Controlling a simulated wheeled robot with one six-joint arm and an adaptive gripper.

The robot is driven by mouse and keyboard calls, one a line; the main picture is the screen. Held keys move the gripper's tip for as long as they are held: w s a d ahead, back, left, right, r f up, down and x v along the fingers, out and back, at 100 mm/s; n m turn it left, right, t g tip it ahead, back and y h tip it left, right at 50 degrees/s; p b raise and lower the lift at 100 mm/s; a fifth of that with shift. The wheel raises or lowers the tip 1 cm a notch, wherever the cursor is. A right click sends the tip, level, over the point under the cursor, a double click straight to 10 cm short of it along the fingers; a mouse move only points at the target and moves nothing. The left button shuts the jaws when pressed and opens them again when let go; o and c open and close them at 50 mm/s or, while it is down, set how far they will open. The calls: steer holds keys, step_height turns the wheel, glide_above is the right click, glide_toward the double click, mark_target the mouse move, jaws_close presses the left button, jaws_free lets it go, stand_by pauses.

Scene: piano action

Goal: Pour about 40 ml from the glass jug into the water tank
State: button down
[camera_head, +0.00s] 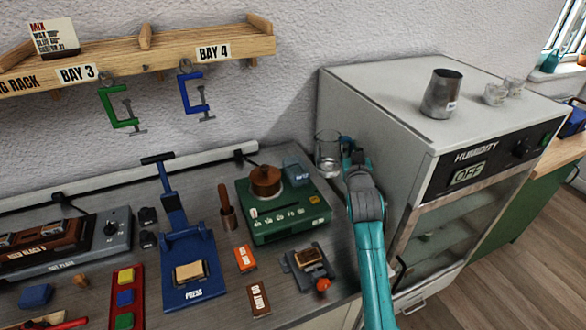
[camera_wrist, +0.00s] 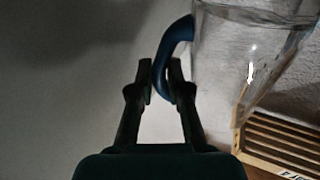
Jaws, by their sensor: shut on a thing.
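The clear glass jug (camera_head: 327,155) is held beside the left wall of the humidity cabinet, above the back of the bench, and looks near upright. My gripper (camera_head: 349,150) is at its right side. In the wrist view the fingers (camera_wrist: 161,72) are shut on the jug's blue handle, and the glass body (camera_wrist: 235,60) is to the right. I cannot tell the liquid level. No part is clearly marked as the water tank; a small blue box (camera_head: 297,172) sits on the back right of a green machine (camera_head: 285,210), below and left of the jug.
The humidity cabinet (camera_head: 390,85), its display reading OFF, stands close on the right. A metal pitcher (camera_head: 441,95) and small glasses (camera_head: 496,93) stand on it. A blue press (camera_head: 188,260) and an orange block (camera_head: 245,259) are on the bench (camera_head: 215,310). A wooden rack (camera_head: 140,60) hangs above.

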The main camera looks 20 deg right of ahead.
steer(key=shift+d+f+m, duration=0.15)
steer(key=shift+m, duration=0.25)
stand_by(1.4)
